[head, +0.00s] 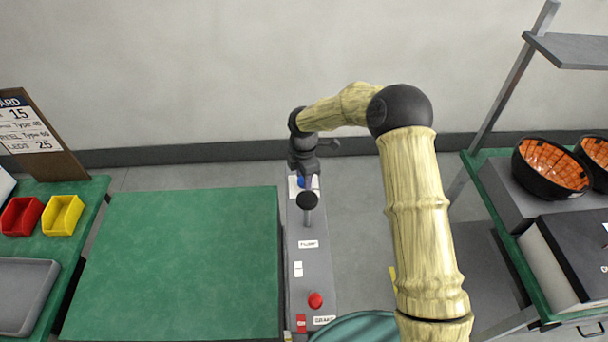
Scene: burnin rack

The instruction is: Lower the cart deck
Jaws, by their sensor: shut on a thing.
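The cart deck (180,262) is a flat, bare green surface at the left centre of the head view. A narrow grey control panel (313,270) runs along its right side. At the panel's far end, a blue knob (312,183) shows beside a white label. My gripper (307,179) points down there and is shut on the blue knob; its fingertips are partly hidden. Just nearer stands a lever with a black ball (308,200), by a label that seems to read PUMP. A red knob (315,300) sits near a BRAKE label at the near end.
At left, a green bench holds a red bin (21,217), a yellow bin (62,215), a grey tray (24,295) and a sign (38,135). At right, a rack (512,245) carries black bowls with orange insides (553,165). Grey floor lies between panel and rack.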

